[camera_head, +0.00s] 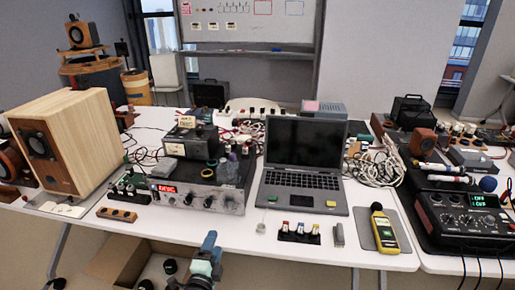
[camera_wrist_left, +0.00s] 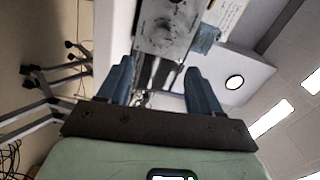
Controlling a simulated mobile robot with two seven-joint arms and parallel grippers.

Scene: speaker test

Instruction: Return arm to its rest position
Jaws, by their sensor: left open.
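My left gripper (camera_head: 209,242) shows in the head view at the bottom, just in front of the white table's front edge, left of centre. In the left wrist view its two blue fingers (camera_wrist_left: 159,82) stand apart with nothing held between them. Beyond the fingers, that view shows part of a white surface and a grey metal panel with a dark smudge. The rest of my left arm is mostly cut off by the lower picture edge. My right gripper is in neither view.
The white table (camera_head: 180,227) carries a wooden speaker (camera_head: 95,130), an amplifier with a red display (camera_head: 190,196), a laptop (camera_head: 303,160) and a yellow meter (camera_head: 384,230). A mixer (camera_head: 466,218) stands at right. An open cardboard box (camera_head: 120,264) is below the front edge, beside my gripper.

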